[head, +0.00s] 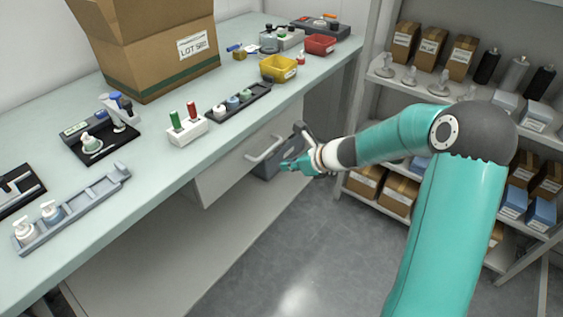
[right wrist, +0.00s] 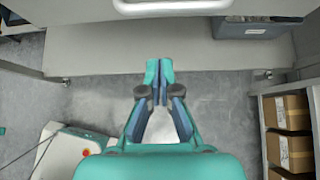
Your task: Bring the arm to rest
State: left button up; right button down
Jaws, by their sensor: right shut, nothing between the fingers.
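My right arm (head: 397,136) reaches in from the right in the head view, bent at the elbow. Its right gripper (head: 287,165) is in front of the bench's drawer, below the level of the worktop and apart from the drawer handle. In the right wrist view the right gripper (right wrist: 159,66) is shut, its fingertips together with nothing between them, over the grey floor. My left gripper is not in either view.
The worktop (head: 160,160) bears a cardboard box (head: 160,70), a yellow bin (head: 278,68), a red bin (head: 320,44) and a grey rail (head: 85,208) with pump caps. The drawer handle (head: 264,149) sticks out near the gripper. A loaded shelf (head: 450,95) stands at right. Floor between is clear.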

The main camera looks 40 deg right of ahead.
jog(key=p+v, duration=0.2)
jog(key=v, duration=0.7)
jog(key=s+a+f+n+g+y+p, duration=0.2)
jog(key=a+f+n+g+p, duration=0.15)
jog(key=a, duration=0.75)
jog(key=s+a+f+n+g+y+p, duration=0.1)
jog(key=a+f+n+g+y+p, duration=0.2)
jog(key=a, duration=0.7)
jog(key=s+a+f+n+g+h+p, duration=0.1)
jog(key=s+a+f+n, duration=0.3)
jog(key=n, duration=0.8)
jog(key=s+a+f+n+g+h+p, duration=0.1)
jog(key=s+a+f+n+p, duration=0.3)
jog(key=n, duration=0.8)
jog(key=s+f+h, duration=0.1)
jog(key=s+f, duration=0.1)
jog(key=s, duration=0.2)
jog(key=shift+a+f+g, duration=0.3)
jog(key=shift+g, duration=0.05)
jog(key=shift+s, duration=0.15)
